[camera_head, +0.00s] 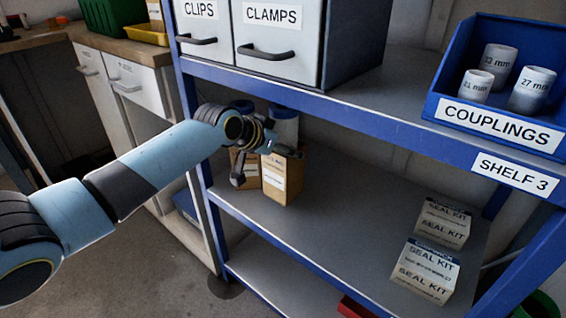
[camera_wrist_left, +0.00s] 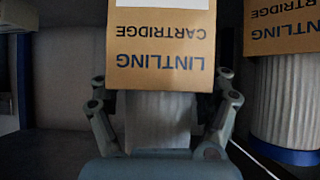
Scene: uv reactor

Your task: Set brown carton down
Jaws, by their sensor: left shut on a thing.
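The brown carton (camera_head: 284,182), with a white label, is upright at the left end of the middle shelf (camera_head: 350,215), near its front edge. I cannot tell whether its base touches the shelf. My left gripper (camera_head: 268,145) is at the carton's top. In the left wrist view its fingers (camera_wrist_left: 162,100) flank the brown carton (camera_wrist_left: 160,45), which reads upside down "LINTLING CARTRIDGE". A white ribbed cartridge (camera_wrist_left: 158,122) shows between the fingers at the carton's end. The fingertips are partly hidden. My right gripper is not in view.
A second similar carton (camera_wrist_left: 285,30) with a ribbed, blue-capped cartridge stands close beside it. Two seal kit boxes (camera_head: 443,222) (camera_head: 425,270) sit at the shelf's right end. The shelf between is clear. The upper shelf edge (camera_head: 380,120) runs above, carrying drawers and a couplings bin (camera_head: 450,80).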

